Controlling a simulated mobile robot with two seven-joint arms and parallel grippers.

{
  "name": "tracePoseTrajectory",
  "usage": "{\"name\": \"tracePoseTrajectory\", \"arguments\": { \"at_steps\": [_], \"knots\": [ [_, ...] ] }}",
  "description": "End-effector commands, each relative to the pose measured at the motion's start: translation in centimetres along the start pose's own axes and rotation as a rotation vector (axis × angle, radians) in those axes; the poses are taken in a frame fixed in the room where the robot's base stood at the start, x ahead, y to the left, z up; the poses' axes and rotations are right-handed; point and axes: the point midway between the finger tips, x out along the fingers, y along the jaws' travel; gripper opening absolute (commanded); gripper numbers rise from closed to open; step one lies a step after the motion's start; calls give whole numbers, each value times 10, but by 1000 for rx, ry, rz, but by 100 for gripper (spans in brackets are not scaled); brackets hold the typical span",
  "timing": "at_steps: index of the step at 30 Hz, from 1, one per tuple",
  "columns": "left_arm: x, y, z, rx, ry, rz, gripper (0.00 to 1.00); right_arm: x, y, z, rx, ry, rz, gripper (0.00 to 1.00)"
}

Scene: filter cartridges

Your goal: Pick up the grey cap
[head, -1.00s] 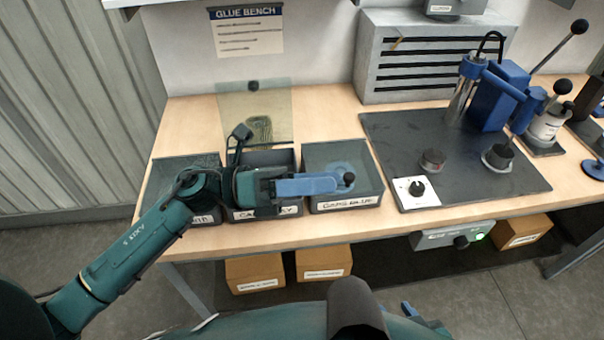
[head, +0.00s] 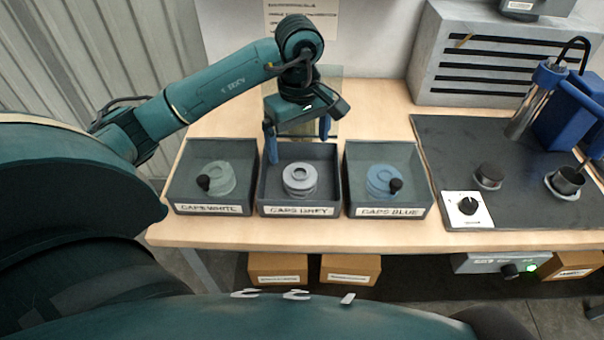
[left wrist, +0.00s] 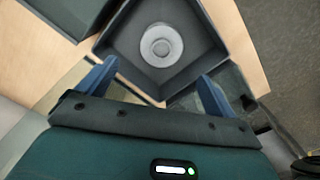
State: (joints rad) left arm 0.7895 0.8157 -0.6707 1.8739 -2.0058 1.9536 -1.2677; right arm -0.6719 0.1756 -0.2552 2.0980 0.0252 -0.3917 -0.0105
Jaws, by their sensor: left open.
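The grey cap (head: 299,178) is a round, stepped piece with a ring on top. It sits inside the open middle box labelled CAPS GREY (head: 298,209). My left gripper (head: 297,146) is open and points down over the back part of this box, its blue fingers spread wide and empty. In the left wrist view the grey cap (left wrist: 161,45) lies on the box floor, beyond and between the open fingers of the left gripper (left wrist: 157,72), apart from them. My right gripper is not in view.
The CAPS WHITE box (head: 208,209) and CAPS BLUE box (head: 390,211) flank the middle box, both under clear lids with black knobs. A clear panel (head: 333,85) is behind the middle box, partly hidden by my left arm. A dark mat (head: 450,150) with a blue press is to the right.

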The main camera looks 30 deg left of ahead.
Motion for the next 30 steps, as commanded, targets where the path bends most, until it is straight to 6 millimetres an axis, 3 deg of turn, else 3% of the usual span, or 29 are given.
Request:
{"name": "tracePoseTrajectory", "arguments": {
  "at_steps": [8, 18, 26, 30],
  "knots": [
    [24, 0, 2, 0, -4, 0, 92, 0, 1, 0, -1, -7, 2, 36],
    [68, -3, 6, -1, -4, 0, 92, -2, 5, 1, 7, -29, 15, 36],
    [72, -2, 5, 0, -1, 3, 92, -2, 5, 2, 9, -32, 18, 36],
    [72, -2, 5, 0, -1, 3, 83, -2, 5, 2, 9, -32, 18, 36]
  ]
}}
